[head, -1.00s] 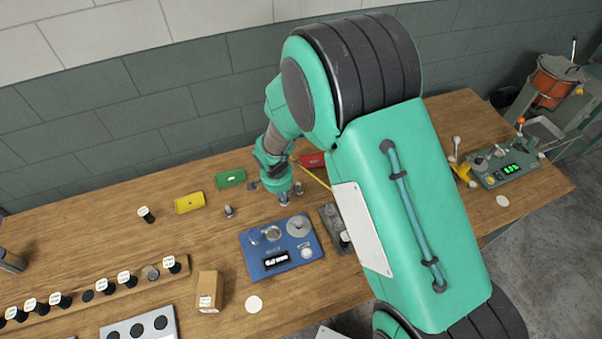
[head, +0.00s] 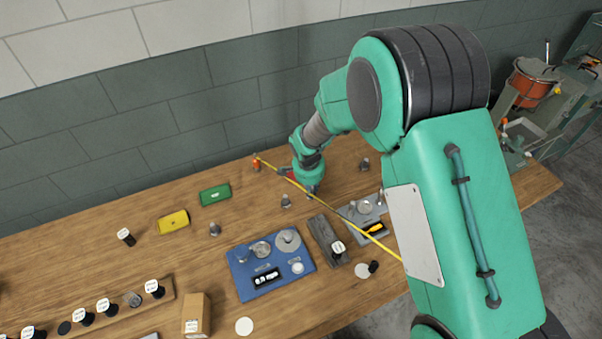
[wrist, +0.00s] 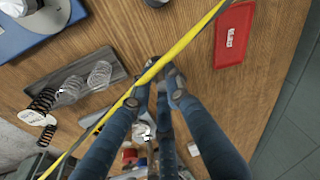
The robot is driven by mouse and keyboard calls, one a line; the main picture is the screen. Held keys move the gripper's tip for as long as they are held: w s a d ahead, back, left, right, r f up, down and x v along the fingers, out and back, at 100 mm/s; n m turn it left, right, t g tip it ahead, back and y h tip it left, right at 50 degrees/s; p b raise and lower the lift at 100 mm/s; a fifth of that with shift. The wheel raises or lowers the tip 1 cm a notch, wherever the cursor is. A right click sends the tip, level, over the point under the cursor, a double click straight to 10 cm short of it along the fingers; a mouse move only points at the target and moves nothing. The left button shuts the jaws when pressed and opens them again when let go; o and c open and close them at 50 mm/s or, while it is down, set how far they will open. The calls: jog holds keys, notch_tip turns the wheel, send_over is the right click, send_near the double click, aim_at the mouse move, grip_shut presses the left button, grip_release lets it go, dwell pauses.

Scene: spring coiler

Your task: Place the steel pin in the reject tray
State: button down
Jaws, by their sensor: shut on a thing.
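My gripper (head: 310,190) is low over the back of the bench. In the wrist view its dark blue fingers (wrist: 163,73) are closed together at the tips. The thing between them is too small and hidden to make out; I take it for the steel pin. The red tray (wrist: 233,36), with a white label too small to read, lies to the right of the fingertips in the wrist view, apart from them. In the head view only a sliver of the red tray (head: 285,172) shows behind the wrist.
A yellow strip (wrist: 190,40) crosses close to my fingers. Green (head: 215,195) and yellow (head: 173,221) trays lie left. A blue board (head: 240,275) and dark block (head: 322,238) stand in front. Small grey pieces (head: 286,201) stand nearby. Bare wood lies around the red tray.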

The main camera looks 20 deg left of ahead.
jog(key=w+a, duration=0.3)
jog(key=w, duration=0.1)
jog(key=w+a+f, duration=0.1)
jog(key=w+a, duration=0.2)
jog(key=w, duration=0.2)
jog(key=w+a, duration=0.3)
jog(key=w, duration=0.1)
jog(key=shift+w+f, duration=0.2)
jog(key=shift+f, duration=0.05)
jog(key=shift+d, duration=0.1)
jog(key=shift+f, duration=1.75)
jog(key=shift+f, duration=0.2)
jog(key=c, duration=1.7)
grip_release()
jog(key=shift+o, duration=0.2)
jog(key=shift+r, duration=0.2)
notch_tip(320, 180, up, 12)
jog(key=s, duration=0.2)
jog(key=shift+s, duration=0.2)
